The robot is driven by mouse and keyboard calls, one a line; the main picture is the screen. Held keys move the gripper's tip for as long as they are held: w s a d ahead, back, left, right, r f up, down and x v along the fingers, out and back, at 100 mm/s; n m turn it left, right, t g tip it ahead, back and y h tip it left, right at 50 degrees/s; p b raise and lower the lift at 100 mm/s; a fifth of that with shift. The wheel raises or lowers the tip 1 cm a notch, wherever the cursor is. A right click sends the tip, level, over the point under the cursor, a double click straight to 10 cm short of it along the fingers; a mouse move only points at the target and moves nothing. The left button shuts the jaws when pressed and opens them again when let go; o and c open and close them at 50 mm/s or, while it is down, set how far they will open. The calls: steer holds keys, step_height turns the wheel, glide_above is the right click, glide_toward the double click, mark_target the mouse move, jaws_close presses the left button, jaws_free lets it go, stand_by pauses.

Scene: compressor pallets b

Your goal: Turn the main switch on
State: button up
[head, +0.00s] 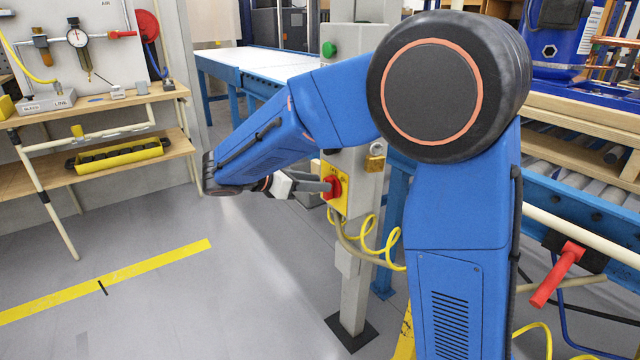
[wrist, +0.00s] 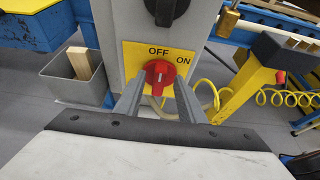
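The main switch (wrist: 159,74) is a red rotary knob on a yellow plate (wrist: 133,56) marked OFF and ON. Its grip stands roughly upright, towards OFF; ON is to the upper right. The red knob also shows in the head view (head: 334,187), on the front of a grey post. My gripper (wrist: 158,84) is at the switch, with one grey finger on each side of the knob. The fingers look open around it, and I cannot tell whether they touch it. In the head view my gripper (head: 325,187) reaches the knob from the left.
A black knob (wrist: 166,8) sits just above the plate. A brass padlock (head: 375,161) hangs on the post's right side. Yellow coiled cable (head: 387,238) hangs below the switch. A grey bin (wrist: 77,84) is left of the post. The floor at left is clear.

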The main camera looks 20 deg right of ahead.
steer(key=shift+x, duration=1)
jaws_close()
